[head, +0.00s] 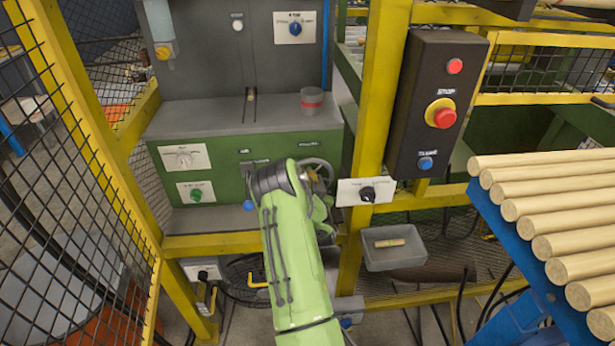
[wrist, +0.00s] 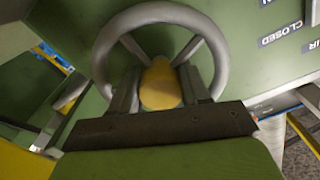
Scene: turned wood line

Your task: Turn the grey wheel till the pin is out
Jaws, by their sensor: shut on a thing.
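The grey wheel (head: 322,163) is on the green front panel of the machine, partly hidden behind my arm in the head view. In the wrist view the wheel (wrist: 152,12) fills the upper middle, with its round rim and spokes showing. My gripper (wrist: 160,82) is shut on the wheel, its two dark fingers on either side of the yellow middle piece (wrist: 160,88). In the head view my gripper (head: 310,182) is at the wheel, its fingers mostly hidden. A small upright rod (head: 250,94) stands on the grey shelf above; I cannot tell whether it is the pin.
A yellow post (head: 378,95) and a black stop-button box (head: 432,105) stand close to the right of my arm. A grey tray (head: 394,252) and a blue rack of wooden rods (head: 545,205) lie further right. A mesh fence (head: 75,170) bounds the left.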

